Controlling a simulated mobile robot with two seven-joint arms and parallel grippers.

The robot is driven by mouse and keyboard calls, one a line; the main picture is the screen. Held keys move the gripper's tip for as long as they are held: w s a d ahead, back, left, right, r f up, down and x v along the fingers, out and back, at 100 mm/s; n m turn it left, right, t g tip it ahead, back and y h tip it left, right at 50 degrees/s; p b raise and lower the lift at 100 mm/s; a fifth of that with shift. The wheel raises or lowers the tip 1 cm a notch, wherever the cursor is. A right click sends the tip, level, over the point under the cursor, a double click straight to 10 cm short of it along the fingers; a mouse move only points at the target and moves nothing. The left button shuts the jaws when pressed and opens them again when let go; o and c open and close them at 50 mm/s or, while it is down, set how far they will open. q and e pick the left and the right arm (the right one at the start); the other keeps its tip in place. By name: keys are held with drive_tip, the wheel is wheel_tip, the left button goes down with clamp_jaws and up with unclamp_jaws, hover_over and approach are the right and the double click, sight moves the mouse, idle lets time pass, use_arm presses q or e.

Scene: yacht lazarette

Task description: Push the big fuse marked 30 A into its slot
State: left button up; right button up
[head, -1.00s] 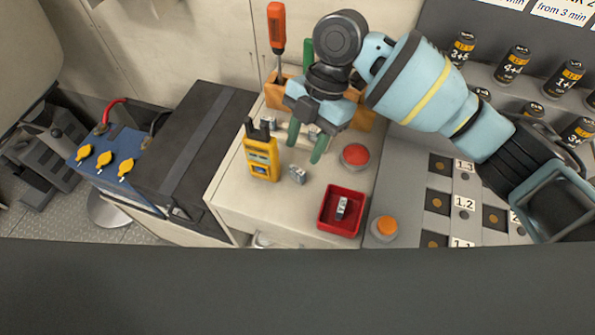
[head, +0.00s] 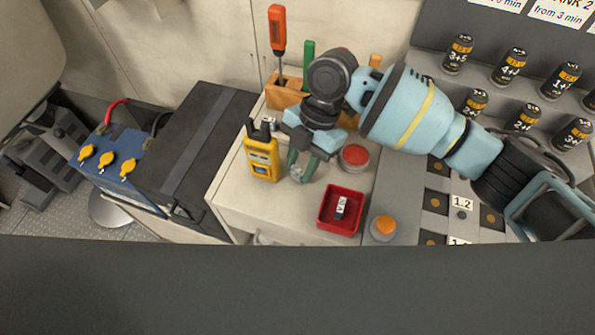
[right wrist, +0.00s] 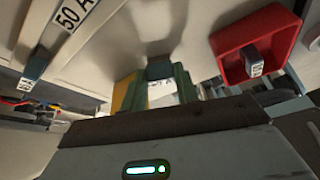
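My right gripper (head: 303,168) reaches down over the light bench top, its two green fingers on either side of a small grey fuse (head: 297,174). In the right wrist view the fuse (right wrist: 161,95) shows between the fingers. I cannot tell whether they press on it, and its marking is not readable. Another small fuse (head: 340,208) lies in a red tray (head: 326,225) to the right; its label is too small to read. In the right wrist view a strip marked 50 A (right wrist: 77,12) has a dark fuse-like piece (right wrist: 36,65) by it. My left gripper is not in view.
A yellow handheld device (head: 261,158) stands close left of the gripper. A red button (head: 354,157) and an orange button (head: 383,227) are at the right. Behind is a wooden tool block (head: 283,95) with a screwdriver. Numbered sockets (head: 436,200) lie further right.

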drive_tip(key=c, duration=0.3)
wheel_tip(320, 180, up, 18)
drive_tip(key=shift+p, duration=0.35)
drive_tip(key=shift+c, duration=0.2)
